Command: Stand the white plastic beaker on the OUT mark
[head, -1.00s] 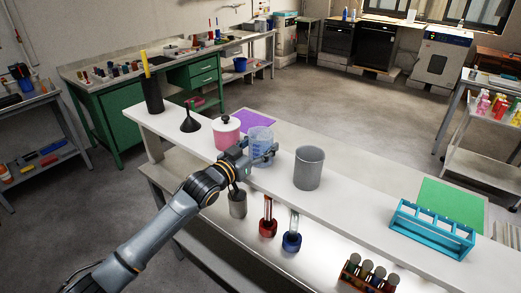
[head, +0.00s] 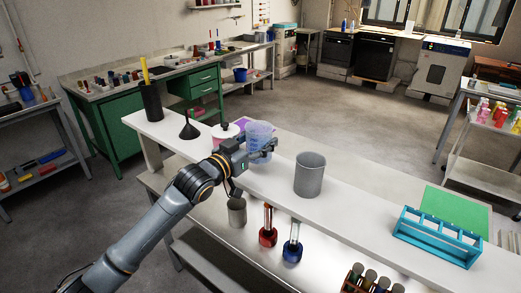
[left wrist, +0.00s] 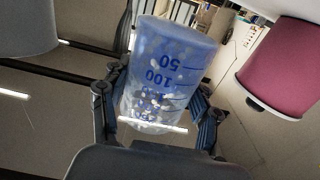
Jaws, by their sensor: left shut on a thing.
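The white plastic beaker (head: 260,131) is translucent with blue graduation marks. My left gripper (head: 264,150) is shut on it and holds it raised over the long white table, tilted a little in the head view. In the left wrist view the beaker (left wrist: 165,75) sits between the two fingers, its scale facing the camera. A purple sheet (head: 242,122) lies behind it, partly hidden, and a green sheet (head: 455,212) lies at the right. No OUT lettering is readable, so I cannot tell which is the OUT mark. My right gripper is not in view.
A pink pot (head: 219,137) stands close left of the beaker, partly behind my arm; it also shows in the left wrist view (left wrist: 285,65). A grey beaker (head: 310,175) stands to the right. A blue rack (head: 440,237) stands before the green sheet. Table between them is clear.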

